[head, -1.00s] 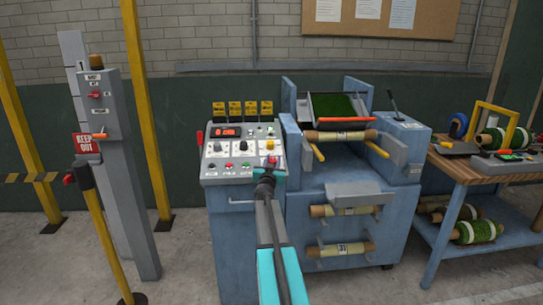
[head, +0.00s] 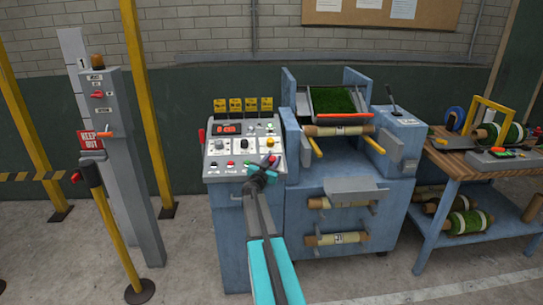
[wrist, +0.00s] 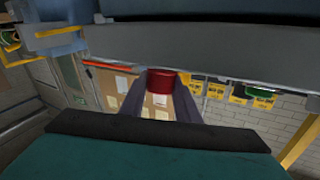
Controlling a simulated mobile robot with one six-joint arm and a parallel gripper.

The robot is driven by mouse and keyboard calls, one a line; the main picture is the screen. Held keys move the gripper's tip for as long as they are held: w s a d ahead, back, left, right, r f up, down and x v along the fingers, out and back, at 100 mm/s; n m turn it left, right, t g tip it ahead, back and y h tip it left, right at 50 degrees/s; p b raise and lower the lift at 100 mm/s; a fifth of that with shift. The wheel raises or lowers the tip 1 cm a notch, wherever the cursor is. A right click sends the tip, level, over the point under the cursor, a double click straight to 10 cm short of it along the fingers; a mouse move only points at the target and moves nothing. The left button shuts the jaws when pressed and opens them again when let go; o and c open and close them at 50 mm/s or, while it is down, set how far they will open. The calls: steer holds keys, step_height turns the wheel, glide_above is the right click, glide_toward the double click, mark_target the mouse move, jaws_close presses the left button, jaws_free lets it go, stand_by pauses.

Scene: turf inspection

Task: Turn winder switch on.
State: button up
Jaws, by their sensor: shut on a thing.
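The grey control panel (head: 211,160) on the blue console carries black knobs, coloured buttons and a red display (head: 227,129). My gripper (head: 264,171) is at the panel's lower right, reached from the front. It is shut on a small red knob (head: 274,160), which sits below a yellow-ringed button (head: 270,143). In the wrist view the red knob (wrist: 160,80) shows between my two fingers. The panel labels are too small to read, so I cannot tell from them which control is the winder switch. The gripper hides part of the panel's lower right corner.
A blue winding machine (head: 345,220) with turf and rolls stands right of the console. A wooden bench (head: 465,172) is further right. A grey post (head: 125,200) with a switch box and a yellow post (head: 112,235) stand left.

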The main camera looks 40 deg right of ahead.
steer(key=shift+w+r+m+g+h+p, duration=0.15)
steer(key=shift+r+m+g+h+p, duration=0.1)
steer(key=shift+m+g+p, duration=1)
steer(key=shift+w+r+m+g+h+p, duration=0.1)
steer(key=shift+m+g+h+p, duration=0.35)
steer(key=shift+p, duration=1.25)
steer(key=shift+g, duration=0.6)
steer(key=shift+m+g+p, duration=0.75)
steer(key=shift+m+g, duration=0.05)
steer(key=shift+m, duration=0.1)
steer(key=shift+s+f+m+g+y+p, duration=0.15)
steer(key=shift+m+g+y+p, duration=0.15)
steer(key=shift+m+g, duration=0.25)
steer(key=o, duration=1)
steer(key=shift+f, duration=0.1)
steer(key=shift+o, duration=0.2)
steer(key=shift+g, duration=0.25)
steer(key=shift+s, duration=0.1)
steer(key=shift+a+f, duration=0.1)
